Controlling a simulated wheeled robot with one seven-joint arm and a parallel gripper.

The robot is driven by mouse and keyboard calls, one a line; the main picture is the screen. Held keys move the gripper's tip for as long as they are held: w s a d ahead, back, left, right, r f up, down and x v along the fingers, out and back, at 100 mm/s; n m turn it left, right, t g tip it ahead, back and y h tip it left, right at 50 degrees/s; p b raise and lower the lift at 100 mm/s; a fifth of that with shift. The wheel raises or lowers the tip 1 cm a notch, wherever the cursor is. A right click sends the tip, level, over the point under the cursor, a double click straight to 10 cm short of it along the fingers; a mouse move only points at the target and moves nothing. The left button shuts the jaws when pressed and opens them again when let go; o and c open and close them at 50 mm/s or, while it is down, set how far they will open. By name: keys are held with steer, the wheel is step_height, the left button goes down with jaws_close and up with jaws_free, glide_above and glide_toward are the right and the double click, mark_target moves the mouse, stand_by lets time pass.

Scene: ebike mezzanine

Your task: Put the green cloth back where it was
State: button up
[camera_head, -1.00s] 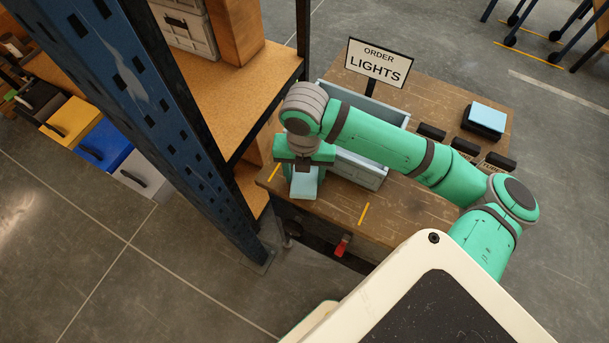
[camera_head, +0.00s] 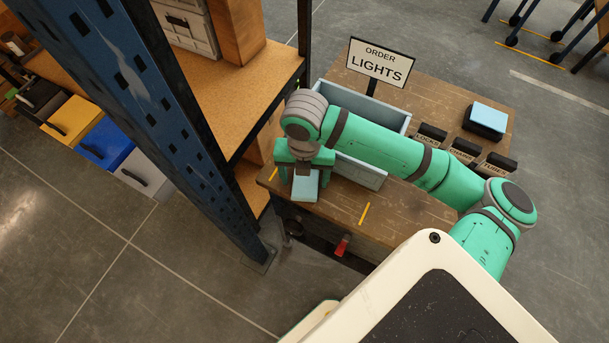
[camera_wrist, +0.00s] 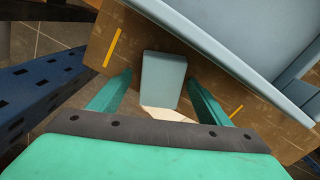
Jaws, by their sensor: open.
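I see no green cloth in either view. My gripper (camera_head: 304,172) is open, above the near left part of the brown table, pointing down. A light blue box-like block (camera_head: 305,187) is under it, near the table's front edge. In the wrist view, the block (camera_wrist: 162,82) shows between my two green fingers (camera_wrist: 160,78), with gaps on both sides. A cream flat surface (camera_wrist: 166,114) shows at the block's near end; I cannot tell what it belongs to.
A grey-blue open bin (camera_head: 362,170) stands just behind my gripper, partly hidden by my arm. An ORDER LIGHTS sign (camera_head: 380,62), a blue-topped black box (camera_head: 486,119) and black labelled holders (camera_head: 465,149) are on the table (camera_head: 420,206). A blue rack post (camera_head: 165,110) stands close at left.

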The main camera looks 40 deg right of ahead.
mark_target(305, 180)
step_height(305, 180, up, 12)
steer(key=shift+r, duration=0.15)
stand_by(0.3)
stand_by(0.4)
